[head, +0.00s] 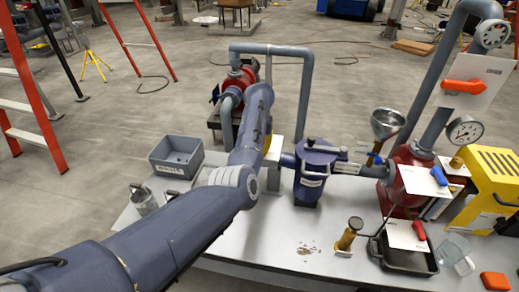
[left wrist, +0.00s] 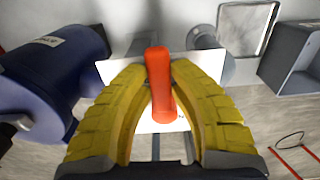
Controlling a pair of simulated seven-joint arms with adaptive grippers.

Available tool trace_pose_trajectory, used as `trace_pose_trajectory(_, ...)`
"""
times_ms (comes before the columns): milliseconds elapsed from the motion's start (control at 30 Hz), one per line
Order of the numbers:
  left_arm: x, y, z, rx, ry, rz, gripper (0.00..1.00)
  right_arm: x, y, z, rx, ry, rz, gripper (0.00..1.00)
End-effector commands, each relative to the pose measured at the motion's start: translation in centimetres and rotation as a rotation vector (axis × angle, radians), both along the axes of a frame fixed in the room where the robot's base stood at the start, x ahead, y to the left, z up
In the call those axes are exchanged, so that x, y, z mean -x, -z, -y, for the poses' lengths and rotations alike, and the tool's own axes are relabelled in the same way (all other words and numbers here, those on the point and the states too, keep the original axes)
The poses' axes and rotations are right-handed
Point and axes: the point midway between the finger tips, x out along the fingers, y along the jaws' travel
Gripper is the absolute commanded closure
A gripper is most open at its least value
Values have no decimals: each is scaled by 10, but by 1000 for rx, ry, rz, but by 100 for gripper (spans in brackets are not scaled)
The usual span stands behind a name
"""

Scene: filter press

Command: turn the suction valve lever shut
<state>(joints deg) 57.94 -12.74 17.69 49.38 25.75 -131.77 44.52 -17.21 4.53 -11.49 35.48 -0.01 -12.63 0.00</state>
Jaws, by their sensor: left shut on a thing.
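The orange lever (left wrist: 160,85) stands in front of a white plate (left wrist: 115,72) in the left wrist view. It runs up and down in that picture. The yellow fingers of my left gripper (left wrist: 158,100) are on either side of the lever and shut on it. In the head view, my left arm hides the lever. Only a bit of yellow finger (head: 267,143) and the white plate (head: 273,150) show past the arm, left of the blue filter pot. I cannot read any label on the plate. My right gripper is not in view.
The blue filter pot (head: 313,172) stands close right of my left gripper. A grey bin (head: 176,157) and a metal jug (head: 143,199) are to the left. A red pump (head: 238,82) is behind. The table front is mostly clear.

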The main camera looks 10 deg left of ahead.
Motion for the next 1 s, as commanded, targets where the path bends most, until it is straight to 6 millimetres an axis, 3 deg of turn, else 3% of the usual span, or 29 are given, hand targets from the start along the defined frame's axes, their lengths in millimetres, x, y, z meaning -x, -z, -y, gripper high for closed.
trace_pose_trajectory(500, 1, 2, 2, 3, -18, -3, 100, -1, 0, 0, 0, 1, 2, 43)
trace_pose_trajectory(533, 1, 2, 2, 3, -18, -3, 76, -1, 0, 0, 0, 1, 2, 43)
trace_pose_trajectory(700, 1, 1, 1, 2, -17, -2, 56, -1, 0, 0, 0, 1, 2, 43)
trace_pose_trajectory(1000, 0, -1, 1, 1, -17, 0, 55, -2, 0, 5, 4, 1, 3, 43)
